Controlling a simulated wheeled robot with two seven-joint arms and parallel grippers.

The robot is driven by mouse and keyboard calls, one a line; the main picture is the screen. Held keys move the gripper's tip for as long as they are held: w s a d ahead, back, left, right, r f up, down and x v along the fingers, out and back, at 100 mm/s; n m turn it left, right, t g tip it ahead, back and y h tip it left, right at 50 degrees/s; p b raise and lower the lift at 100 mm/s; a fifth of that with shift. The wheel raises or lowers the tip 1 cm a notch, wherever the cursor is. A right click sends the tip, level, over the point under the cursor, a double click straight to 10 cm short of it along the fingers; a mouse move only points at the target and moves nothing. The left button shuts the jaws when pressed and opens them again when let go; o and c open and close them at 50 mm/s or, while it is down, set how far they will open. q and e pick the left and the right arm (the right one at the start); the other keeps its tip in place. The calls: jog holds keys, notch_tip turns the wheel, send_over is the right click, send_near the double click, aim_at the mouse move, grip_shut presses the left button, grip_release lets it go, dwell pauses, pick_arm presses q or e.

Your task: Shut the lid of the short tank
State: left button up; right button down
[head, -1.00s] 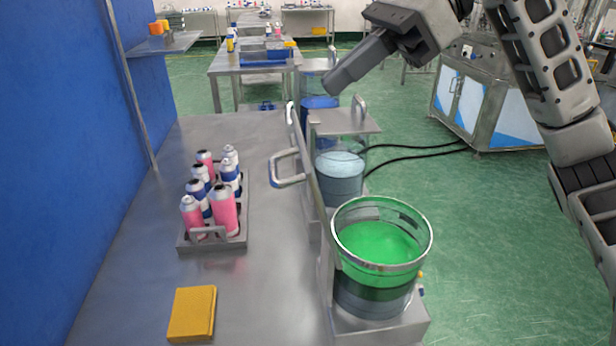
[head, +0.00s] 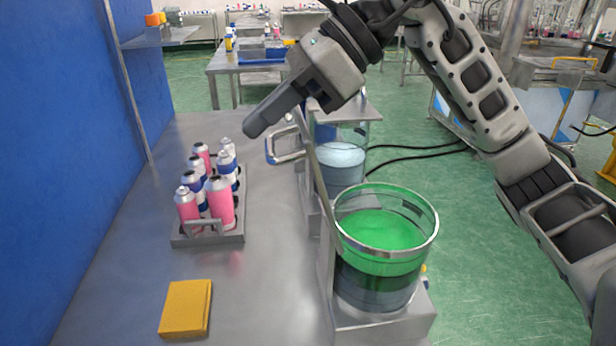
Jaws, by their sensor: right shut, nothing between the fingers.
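The front tank (head: 388,245) is a clear, wide cylinder with a metal rim and green liquid, open at the top. A lid (head: 321,180) stands up on its left side, seen nearly edge-on, with a metal handle (head: 284,158) facing left. I take this as the short tank's lid. My right gripper (head: 256,127) reaches over from the right. Its fingers are shut and empty, pointing down-left on the left side of the lid, just above the handle in the picture. Whether it touches the lid or handle I cannot tell. My left gripper is out of view.
A rack (head: 208,238) of pink and blue aerosol cans and a yellow block (head: 186,308) stand on the metal table (head: 265,270). A blue wall (head: 60,150) borders the left.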

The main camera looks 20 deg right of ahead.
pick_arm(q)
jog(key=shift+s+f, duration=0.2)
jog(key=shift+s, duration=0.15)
pick_arm(e)
jog(key=shift+f, duration=0.2)
jog(key=shift+d+f, duration=0.1)
jog(key=shift+d, duration=0.15)
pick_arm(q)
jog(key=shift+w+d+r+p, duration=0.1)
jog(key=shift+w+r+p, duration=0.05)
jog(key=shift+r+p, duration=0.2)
pick_arm(e)
jog(key=s+d+r, duration=0.3)
jog(key=d+r, duration=0.2)
jog(key=d, duration=0.5)
jog(key=shift+d, duration=0.15)
dwell(0.4)
dwell(1.2)
